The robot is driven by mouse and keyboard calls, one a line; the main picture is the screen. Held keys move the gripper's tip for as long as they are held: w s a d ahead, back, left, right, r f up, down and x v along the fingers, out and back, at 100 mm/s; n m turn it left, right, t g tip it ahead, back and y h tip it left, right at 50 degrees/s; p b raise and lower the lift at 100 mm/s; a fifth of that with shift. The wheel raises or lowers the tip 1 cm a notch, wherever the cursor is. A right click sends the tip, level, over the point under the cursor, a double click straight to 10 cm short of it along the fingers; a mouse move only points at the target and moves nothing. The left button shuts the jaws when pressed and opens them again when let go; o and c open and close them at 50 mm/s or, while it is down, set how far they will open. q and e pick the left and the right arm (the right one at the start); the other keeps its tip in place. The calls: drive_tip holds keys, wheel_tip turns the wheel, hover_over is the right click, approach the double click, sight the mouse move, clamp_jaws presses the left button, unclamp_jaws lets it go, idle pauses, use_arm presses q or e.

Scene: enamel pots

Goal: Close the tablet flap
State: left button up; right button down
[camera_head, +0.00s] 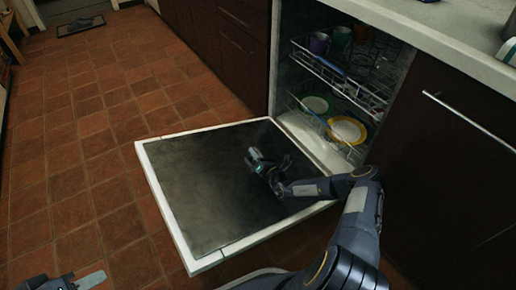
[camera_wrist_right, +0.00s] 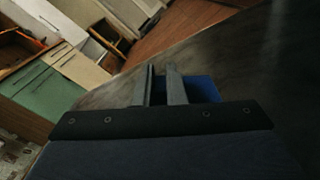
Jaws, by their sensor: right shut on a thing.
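The dishwasher door (camera_head: 190,200) lies folded down flat, its dark inner face up. My right gripper (camera_head: 254,157) is low over the middle of that face. In the right wrist view its two fingers (camera_wrist_right: 160,72) are close together, with a blue piece (camera_wrist_right: 203,88) beside and behind them. This piece looks like the tablet flap, and the gripper appears shut on it. The fingers hide part of it, so its angle cannot be told. My left gripper (camera_head: 80,283) shows only partly at the bottom left edge, and its opening cannot be told.
The dishwasher's racks stand inside at the back, holding a yellow-rimmed plate (camera_head: 346,129), a green-rimmed plate (camera_head: 315,104) and cups (camera_head: 319,44). A dark cabinet with a bar handle (camera_head: 468,121) is at the right. Tiled floor (camera_head: 80,150) is free at the left.

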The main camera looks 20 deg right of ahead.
drive_tip(key=shift+s+a+f+n+p, duration=0.1)
drive_tip(key=shift+a+f+n+p, duration=0.15)
drive_tip(key=shift+n+p, duration=0.3)
drive_tip(key=shift+a+f+n+p, duration=0.1)
drive_tip(key=shift+a+n+p, duration=0.2)
drive_tip(key=shift+n, duration=0.35)
drive_tip(key=shift+s+a+f+n+p, duration=0.1)
drive_tip(key=shift+a+f+n+p, duration=0.15)
drive_tip(key=shift+n, duration=0.35)
drive_tip(key=shift+a+f+n+p, duration=0.1)
drive_tip(key=shift+f+n+p, duration=0.25)
drive_tip(key=shift+n, duration=0.25)
drive_tip(key=shift+f, duration=0.1)
drive_tip(key=c, duration=1.5)
unclamp_jaws()
drive_tip(key=shift+s, duration=0.25)
drive_tip(key=s+p, duration=0.1)
drive_tip(key=s, duration=0.3)
drive_tip(key=s+d+p, duration=0.1)
drive_tip(key=s, duration=0.1)
drive_tip(key=shift+s+p, duration=0.15)
drive_tip(key=shift+p, duration=0.2)
drive_tip(key=shift+s, duration=0.45)
